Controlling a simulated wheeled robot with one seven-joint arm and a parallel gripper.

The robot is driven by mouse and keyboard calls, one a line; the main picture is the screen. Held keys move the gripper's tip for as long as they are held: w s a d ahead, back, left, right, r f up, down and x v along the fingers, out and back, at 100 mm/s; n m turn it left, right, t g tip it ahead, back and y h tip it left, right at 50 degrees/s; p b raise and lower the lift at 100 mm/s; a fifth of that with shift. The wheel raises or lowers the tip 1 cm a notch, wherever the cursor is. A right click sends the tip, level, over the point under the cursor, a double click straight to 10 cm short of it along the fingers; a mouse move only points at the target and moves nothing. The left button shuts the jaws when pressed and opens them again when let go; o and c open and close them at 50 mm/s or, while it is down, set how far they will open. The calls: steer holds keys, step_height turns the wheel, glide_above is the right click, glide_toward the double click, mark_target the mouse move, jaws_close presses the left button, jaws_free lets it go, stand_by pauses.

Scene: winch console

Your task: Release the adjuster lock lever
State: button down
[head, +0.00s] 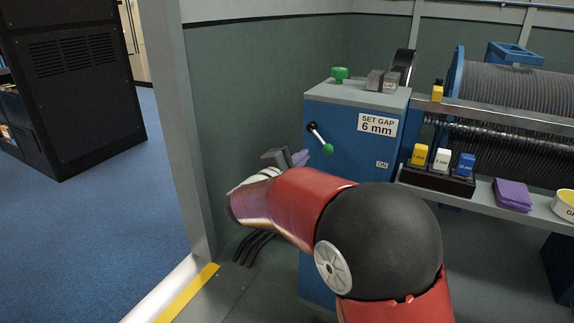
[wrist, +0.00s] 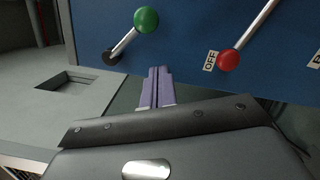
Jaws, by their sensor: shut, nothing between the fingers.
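A lever with a green knob (head: 327,148) and a black end stands out on the blue cabinet's front face, slanting down to the right. No label marks it as the adjuster lock. In the wrist view its green knob (wrist: 146,18) is at the top, with the black end lower left. My gripper (head: 300,157) is left of the knob in the head view. In the wrist view its purple fingers (wrist: 157,88) are together and empty, below the knob, with a visible gap. A red-knobbed lever (wrist: 229,60) beside an OFF label is to the right; my arm hides it in the head view.
The blue cabinet (head: 345,115) bears a SET GAP 6 mm label and a green knob (head: 340,73) on top. A pale post (head: 177,120) stands left.

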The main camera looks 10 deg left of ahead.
mark_target(320, 138)
steer(key=shift+s+d+r, duration=0.25)
steer(key=shift+d+r, duration=0.15)
steer(key=shift+d, duration=0.3)
steer(key=shift+s+d+r, duration=0.2)
steer(key=shift+d+r, duration=0.15)
steer(key=shift+d, duration=0.3)
